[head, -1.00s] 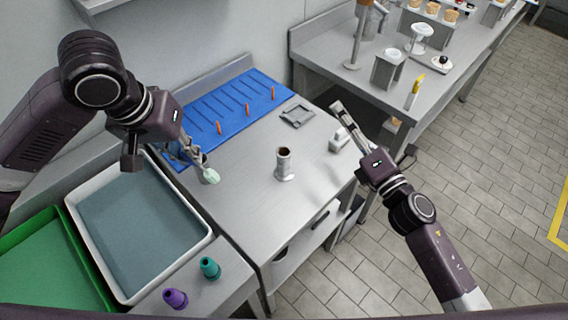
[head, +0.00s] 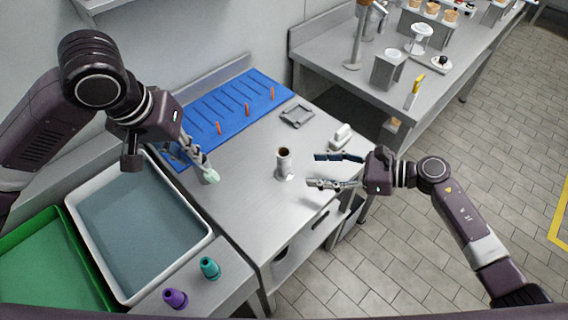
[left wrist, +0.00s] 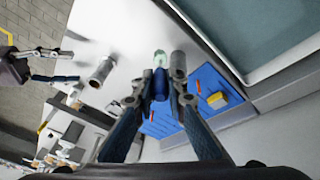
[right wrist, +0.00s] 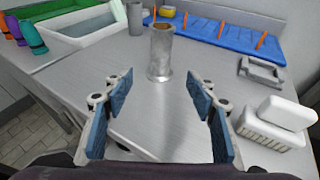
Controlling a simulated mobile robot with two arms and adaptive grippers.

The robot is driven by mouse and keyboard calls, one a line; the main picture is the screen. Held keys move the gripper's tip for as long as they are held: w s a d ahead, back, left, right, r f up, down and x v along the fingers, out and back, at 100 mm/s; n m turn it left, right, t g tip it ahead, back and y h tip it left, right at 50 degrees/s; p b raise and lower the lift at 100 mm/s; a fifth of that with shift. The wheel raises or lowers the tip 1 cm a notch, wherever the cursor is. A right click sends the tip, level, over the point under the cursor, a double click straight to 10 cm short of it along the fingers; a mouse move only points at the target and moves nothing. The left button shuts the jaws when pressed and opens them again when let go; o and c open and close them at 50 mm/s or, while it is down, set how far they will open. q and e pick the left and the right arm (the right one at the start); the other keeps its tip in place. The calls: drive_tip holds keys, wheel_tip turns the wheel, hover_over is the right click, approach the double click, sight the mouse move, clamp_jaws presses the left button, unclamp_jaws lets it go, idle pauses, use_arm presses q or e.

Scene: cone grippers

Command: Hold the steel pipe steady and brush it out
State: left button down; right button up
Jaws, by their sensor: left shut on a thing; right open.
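The steel pipe (head: 284,165) stands upright on a round flange on the metal table, its dark open end up. It also shows in the right wrist view (right wrist: 161,55) and the left wrist view (left wrist: 102,72). My left gripper (left wrist: 160,98) is shut on a brush with a blue handle (left wrist: 161,84) and a pale mint tip (left wrist: 160,58). In the head view the mint tip (head: 212,176) is left of the pipe, apart from it. My right gripper (head: 322,170) is open and empty, right of the pipe, its fingers pointing toward it without touching.
A grey cylinder (left wrist: 178,64) stands beside the brush. A blue rack (head: 225,112) with orange pegs lies behind, with a grey square fixture (head: 297,115) and a white block (head: 341,136) to the right.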

sight(288, 167)
use_arm(q)
drive_tip(key=shift+r, duration=0.2)
use_arm(e)
drive_tip(key=x, duration=0.5)
drive_tip(key=shift+a+r, duration=0.1)
use_arm(q)
drive_tip(key=shift+f+b, duration=0.7)
drive_tip(key=shift+f, duration=0.15)
use_arm(e)
drive_tip(key=shift+f+x, duration=0.25)
drive_tip(key=shift+x, duration=0.9)
use_arm(q)
drive_tip(key=shift+f+b, duration=0.35)
use_arm(e)
drive_tip(key=shift+x, duration=0.75)
drive_tip(key=shift+w+r, duration=0.1)
drive_tip(key=shift+r, duration=0.05)
drive_tip(key=shift+c, duration=0.2)
clamp_jaws()
drive_tip(key=shift+c, duration=1.6)
unclamp_jaws()
